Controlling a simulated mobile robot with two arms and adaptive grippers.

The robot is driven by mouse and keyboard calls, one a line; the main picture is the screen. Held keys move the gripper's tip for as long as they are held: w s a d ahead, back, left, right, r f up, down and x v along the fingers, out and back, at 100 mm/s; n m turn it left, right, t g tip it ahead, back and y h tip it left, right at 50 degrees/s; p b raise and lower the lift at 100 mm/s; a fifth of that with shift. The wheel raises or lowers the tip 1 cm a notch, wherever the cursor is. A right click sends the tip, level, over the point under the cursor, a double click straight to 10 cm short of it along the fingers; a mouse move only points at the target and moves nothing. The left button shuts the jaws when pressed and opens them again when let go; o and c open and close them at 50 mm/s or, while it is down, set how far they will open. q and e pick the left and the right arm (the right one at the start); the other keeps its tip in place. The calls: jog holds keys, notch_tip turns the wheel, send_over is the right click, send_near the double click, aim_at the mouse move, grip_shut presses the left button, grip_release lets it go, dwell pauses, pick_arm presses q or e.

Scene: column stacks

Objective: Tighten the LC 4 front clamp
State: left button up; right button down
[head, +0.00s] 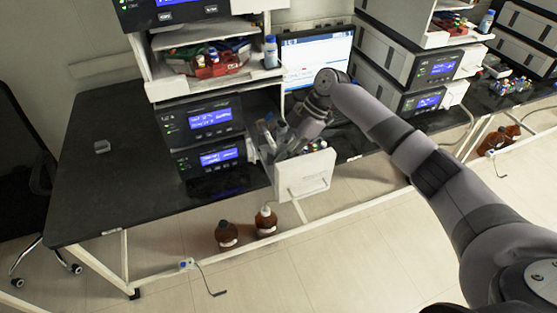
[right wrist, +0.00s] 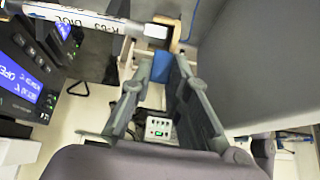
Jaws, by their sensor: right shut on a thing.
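My right gripper (head: 284,152) reaches down in the head view to the open front of the left instrument stack (head: 210,135), behind a white panel (head: 305,172). In the right wrist view its two fingers (right wrist: 161,72) close on a small blue piece (right wrist: 162,66), which looks like a clamp knob. Tan parts (right wrist: 168,32) show just beyond the blue piece, next to the end of a white column (right wrist: 85,14) with black lettering. The clamp is too small to make out in the head view, and I cannot read an LC 4 label. My left gripper is not in view.
A monitor (head: 318,55) stands behind the gripper, with another instrument stack (head: 415,70) to its right. Two brown bottles (head: 227,235) stand below the bench.

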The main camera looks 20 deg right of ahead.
jog(key=d+f+y+b, duration=0.1)
jog(key=y+b, duration=0.2)
jog(key=b, duration=0.4)
jog(key=d+y+b, duration=0.2)
jog(key=y+b, duration=0.2)
jog(key=b, duration=0.3)
jog(key=d+f+y+b, duration=0.1)
jog(key=y+b, duration=0.2)
jog(key=b, duration=0.5)
jog(key=shift+w+d+f+y, duration=0.1)
jog(key=shift+d+f+y, duration=0.2)
jog(key=shift+f, duration=0.05)
jog(key=shift+d+r+y+b, duration=0.15)
jog(key=shift+y+b, duration=0.35)
jog(key=shift+b, duration=0.4)
jog(key=c, duration=1.5)
grip_release()
jog(key=shift+r, duration=0.15)
notch_tip(320, 180, up, 10)
jog(key=shift+f, duration=0.15)
